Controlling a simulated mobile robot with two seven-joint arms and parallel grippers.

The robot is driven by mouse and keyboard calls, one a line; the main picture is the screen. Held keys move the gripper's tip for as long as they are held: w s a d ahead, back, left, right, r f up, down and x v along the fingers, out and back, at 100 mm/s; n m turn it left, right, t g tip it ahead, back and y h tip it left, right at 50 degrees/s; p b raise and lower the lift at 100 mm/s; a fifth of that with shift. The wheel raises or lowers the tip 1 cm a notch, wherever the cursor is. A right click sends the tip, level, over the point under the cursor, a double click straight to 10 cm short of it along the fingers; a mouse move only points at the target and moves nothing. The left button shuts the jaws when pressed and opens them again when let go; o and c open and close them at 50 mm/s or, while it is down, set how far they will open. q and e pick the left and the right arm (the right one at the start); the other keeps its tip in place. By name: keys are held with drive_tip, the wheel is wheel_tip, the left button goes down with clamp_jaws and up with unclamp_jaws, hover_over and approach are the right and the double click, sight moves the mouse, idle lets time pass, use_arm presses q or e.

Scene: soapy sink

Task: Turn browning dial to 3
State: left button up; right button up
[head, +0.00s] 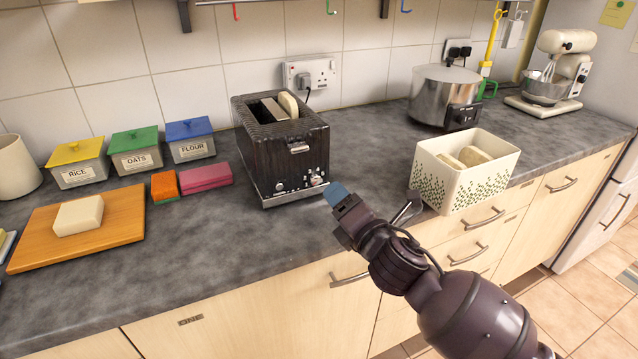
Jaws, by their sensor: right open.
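A black ribbed toaster (257,125) stands on the dark counter, a slice of bread (289,105) showing in one slot. Its lever (299,148) is on the front face. Low on that face are a left knob (280,187) and a right knob (317,180); their markings are too small to read, so I cannot tell the dial setting. My right gripper (375,199) is open and empty, right of the toaster's front near the counter edge. Its blue-tipped finger is close to the right knob but appears apart from it. My left gripper is out of view.
A patterned white bin (464,184) with bread stands right of my gripper. Pink (205,178) and orange (164,186) blocks lie left of the toaster, beside a wooden board (120,218). A plugged socket (312,74) is behind. Counter before the toaster is clear.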

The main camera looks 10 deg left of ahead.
sight(317, 180)
wheel_tip(317, 180, down, 2)
drive_tip(key=n, duration=0.4)
drive_tip(key=shift+a+f+n, duration=0.15)
drive_tip(key=shift+f+n, duration=0.05)
drive_tip(key=shift+n, duration=0.1)
drive_tip(key=shift+f+n+h, duration=0.25)
drive_tip(key=shift+n+h, duration=0.05)
drive_tip(key=shift+n, duration=0.7)
drive_tip(key=n, duration=0.4)
drive_tip(key=shift+w, duration=0.15)
drive_tip(key=b+x, duration=0.2)
drive_tip(key=x, duration=0.7)
drive_tip(key=shift+w+d+f, duration=0.15)
drive_tip(key=shift+w+d, duration=0.05)
drive_tip(key=shift+w+a+b, duration=0.3)
drive_tip(key=shift+w+a, duration=0.15)
drive_tip(key=shift+w, duration=0.15)
drive_tip(key=c, duration=0.9)
